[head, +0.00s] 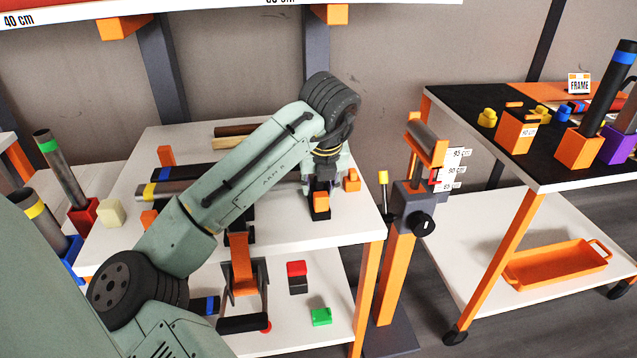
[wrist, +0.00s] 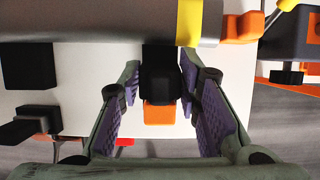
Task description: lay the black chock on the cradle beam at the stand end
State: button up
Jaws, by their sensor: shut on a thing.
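The black chock (wrist: 160,72) is between the purple-padded fingers of my gripper (wrist: 160,88), which is shut on it. An orange part (wrist: 160,113) shows directly against the chock's near side. In the head view, my gripper (head: 320,186) points down over the right part of the white table, partly hidden by my wrist. A black block with orange on it (head: 320,213) shows just below the fingers. A grey pipe with a yellow band (wrist: 187,22) crosses the top of the wrist view, beyond the chock. I cannot clearly make out the cradle beam under my arm.
An orange stand (head: 425,148) with a roller and height labels rises just right of the table (head: 350,232). A small orange block (head: 352,180) sits near the gripper. A dark-topped cart (head: 460,120) stands further right. Red and green blocks (head: 321,316) lie on the lower shelf.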

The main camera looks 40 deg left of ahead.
jog(key=shift+f, duration=0.45)
dwell(1.1)
jog(key=o, duration=1.2)
jog(key=shift+r, duration=0.1)
jog(key=v, duration=1.2)
jog(key=shift+a, duration=0.1)
